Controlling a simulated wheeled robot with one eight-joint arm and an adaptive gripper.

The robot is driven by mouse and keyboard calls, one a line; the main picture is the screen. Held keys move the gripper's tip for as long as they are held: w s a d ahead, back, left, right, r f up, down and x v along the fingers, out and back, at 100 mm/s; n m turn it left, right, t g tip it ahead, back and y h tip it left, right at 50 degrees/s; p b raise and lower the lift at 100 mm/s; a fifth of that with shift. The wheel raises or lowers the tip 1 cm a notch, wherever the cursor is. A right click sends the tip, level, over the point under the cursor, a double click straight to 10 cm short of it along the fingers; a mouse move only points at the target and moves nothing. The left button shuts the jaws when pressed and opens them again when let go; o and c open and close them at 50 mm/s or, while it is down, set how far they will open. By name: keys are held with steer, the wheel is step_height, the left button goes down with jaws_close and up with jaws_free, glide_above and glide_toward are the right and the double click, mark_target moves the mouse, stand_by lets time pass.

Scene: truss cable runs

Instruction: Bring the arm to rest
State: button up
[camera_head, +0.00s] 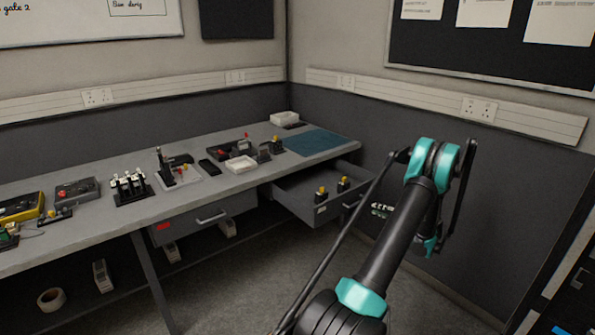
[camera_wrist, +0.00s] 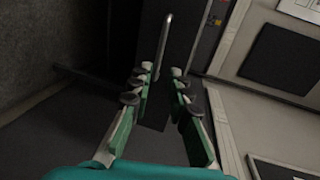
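My arm reaches up and folds over in the right half of the head view, in teal and black. My gripper (camera_head: 382,210) shows only in part, small and pale, behind the arm near the open drawer's front. In the wrist view my gripper (camera_wrist: 161,71) has its two green, grey-padded fingers apart, with nothing between them. A metal bar handle (camera_wrist: 166,42) lies beyond the fingertips. How far it is from them I cannot tell.
The grey workbench (camera_head: 130,222) holds several devices, a white tray (camera_head: 241,164) and a blue mat (camera_head: 316,142). A drawer (camera_head: 338,206) stands open, with two yellow-topped parts (camera_head: 321,194) in it. A closed drawer (camera_head: 205,223) is to its left. The floor in front is clear.

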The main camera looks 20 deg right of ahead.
steer(key=w+a+r+n+g, duration=0.2)
steer(key=a+r, duration=0.2)
steer(key=a, duration=0.4)
steer(key=w+a+r+n+g, duration=0.1)
steer(key=w+a+r+g, duration=0.15)
steer(key=a, duration=0.65)
steer(key=s+a+r+n+g, duration=0.1)
steer(key=s+a+r+n, duration=0.15)
steer(key=a, duration=0.55)
steer(key=s+a+r+n+g, duration=0.1)
steer(key=s+a+r+g, duration=0.2)
steer(key=a, duration=0.5)
steer(key=s+a+n+g+h, duration=0.1)
steer(key=s+a+n+h, duration=0.15)
steer(key=s+a, duration=0.9)
steer(key=s+a+f+n+h, duration=0.2)
steer(key=s+n, duration=0.3)
steer(key=s, duration=1)
steer(key=shift+s+a+g+h, duration=0.4)
steer(key=shift+a+g+h, duration=0.05)
steer(key=shift+a, duration=0.25)
